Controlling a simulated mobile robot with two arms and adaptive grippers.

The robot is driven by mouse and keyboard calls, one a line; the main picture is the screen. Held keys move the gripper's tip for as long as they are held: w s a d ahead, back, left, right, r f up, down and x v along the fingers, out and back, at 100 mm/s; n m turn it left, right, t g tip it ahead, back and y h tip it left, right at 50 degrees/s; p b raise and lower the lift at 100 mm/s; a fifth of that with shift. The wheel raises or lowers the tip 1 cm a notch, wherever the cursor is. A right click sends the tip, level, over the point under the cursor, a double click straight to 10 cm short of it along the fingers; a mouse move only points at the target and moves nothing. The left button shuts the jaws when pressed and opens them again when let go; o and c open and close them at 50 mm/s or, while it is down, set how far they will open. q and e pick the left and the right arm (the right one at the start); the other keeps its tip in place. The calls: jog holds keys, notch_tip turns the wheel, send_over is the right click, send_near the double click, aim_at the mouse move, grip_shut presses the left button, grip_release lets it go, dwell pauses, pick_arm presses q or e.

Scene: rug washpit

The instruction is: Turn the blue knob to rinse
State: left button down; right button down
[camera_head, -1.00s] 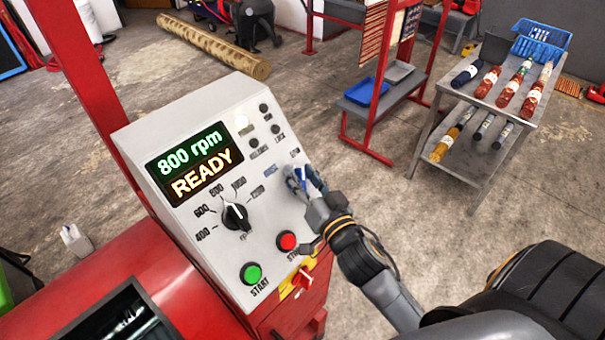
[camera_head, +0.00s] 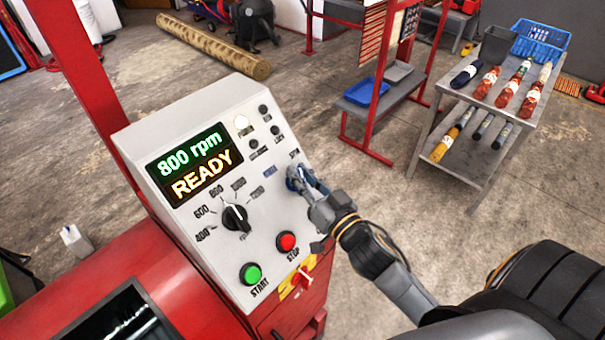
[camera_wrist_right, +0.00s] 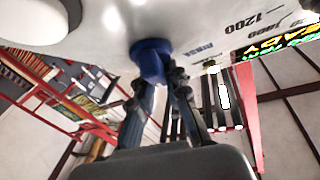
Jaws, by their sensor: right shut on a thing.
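The blue knob (camera_wrist_right: 151,58) shows in the right wrist view between my fingertips, on the white control panel (camera_head: 262,205). In the head view the knob (camera_head: 294,176) is mostly hidden by my right gripper (camera_head: 301,182). The right gripper is shut on it, with a finger on each side. The lettering RINSE is on the panel beside the knob in the wrist view, and SPIN is above the knob in the head view. The display (camera_head: 194,165) reads 800 rpm and READY. My left gripper is not in view.
An indicator lamp (camera_head: 241,121) is lit at the top.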

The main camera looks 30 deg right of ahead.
jog(key=n+y, duration=0.2)
jog(key=n+g+y+p, duration=0.1)
jog(key=n+y, duration=0.1)
jog(key=n, duration=0.1)
jog(key=n+y, duration=0.1)
jog(key=n, duration=0.2)
jog(key=shift+s+a+f+g+y, duration=0.2)
jog(key=shift+f+g+y, duration=0.1)
jog(key=shift+f+y, duration=0.1)
jog(key=shift+a+n+g+y+p, duration=0.1)
jog(key=shift+n+g+y+p, duration=0.25)
jog(key=shift+n+g+y, duration=0.8)
jog(key=shift+a+n+g+y+p, duration=0.1)
jog(key=shift+n+g+y+p, duration=0.35)
jog(key=shift+n, duration=1.3)
jog(key=shift+s+f, duration=0.1)
jog(key=c, duration=1.3)
grip_release()
jog(key=shift+w+d, duration=0.1)
jog(key=shift+w, duration=0.15)
jog(key=shift+s+d+r, duration=0.2)
jog(key=shift+s, duration=0.2)
jog(key=v, duration=1.1)
jog(key=shift+d+f, duration=0.25)
jog(key=shift+f, duration=0.05)
